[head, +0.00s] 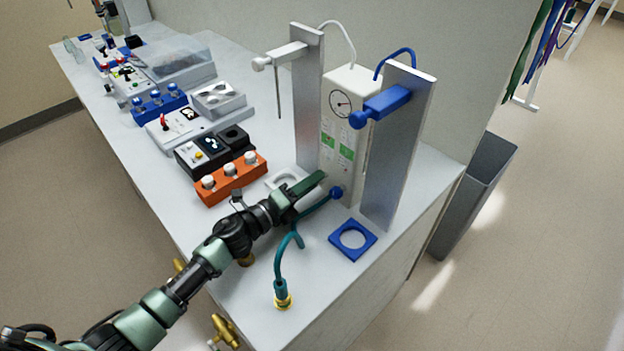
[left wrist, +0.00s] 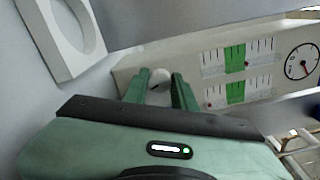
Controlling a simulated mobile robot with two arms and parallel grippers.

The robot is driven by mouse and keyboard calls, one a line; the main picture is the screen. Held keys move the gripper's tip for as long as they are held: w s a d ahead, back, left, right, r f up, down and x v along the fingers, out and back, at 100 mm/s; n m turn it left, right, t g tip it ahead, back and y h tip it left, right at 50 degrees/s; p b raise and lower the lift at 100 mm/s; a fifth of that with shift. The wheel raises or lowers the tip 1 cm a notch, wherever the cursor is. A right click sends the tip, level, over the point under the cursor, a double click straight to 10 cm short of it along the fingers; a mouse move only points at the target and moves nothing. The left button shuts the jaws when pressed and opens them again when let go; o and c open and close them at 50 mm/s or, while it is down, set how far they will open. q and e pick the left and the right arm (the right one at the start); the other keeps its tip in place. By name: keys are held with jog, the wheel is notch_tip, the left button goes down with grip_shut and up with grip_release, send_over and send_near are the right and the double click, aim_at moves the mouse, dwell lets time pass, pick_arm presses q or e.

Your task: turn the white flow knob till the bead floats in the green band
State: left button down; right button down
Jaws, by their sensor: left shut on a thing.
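The white flow knob (left wrist: 160,76) sits between the green fingers of my left gripper (left wrist: 159,90), low on the white flow unit (head: 348,120). In the head view my left gripper (head: 318,180) covers the knob. In the left wrist view the unit lies sideways and shows two scales, each with a green band. On the upper scale (left wrist: 212,58) a dark bead (left wrist: 247,64) is at the right edge of the green band (left wrist: 235,57). On the lower scale (left wrist: 262,84) a red bead (left wrist: 210,104) is near the left end, outside its band. My right gripper is not in view.
A blue knob (head: 337,192) with a teal hose is close beside my left gripper. Grey upright panels (head: 398,150) flank the unit. A blue square ring (head: 352,239) and an orange block with white knobs (head: 232,180) are on the bench nearby.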

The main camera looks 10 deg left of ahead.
pick_arm(q)
jog(key=shift+n, duration=1)
jog(key=c, duration=1.1)
grip_release()
jog(key=shift+c, duration=0.2)
jog(key=b+v, duration=0.1)
jog(key=v, duration=0.6)
jog(key=shift+f, duration=0.2)
jog(key=shift+s+a+r, duration=0.15)
jog(key=shift+s+a, duration=0.1)
jog(key=shift+s, duration=0.1)
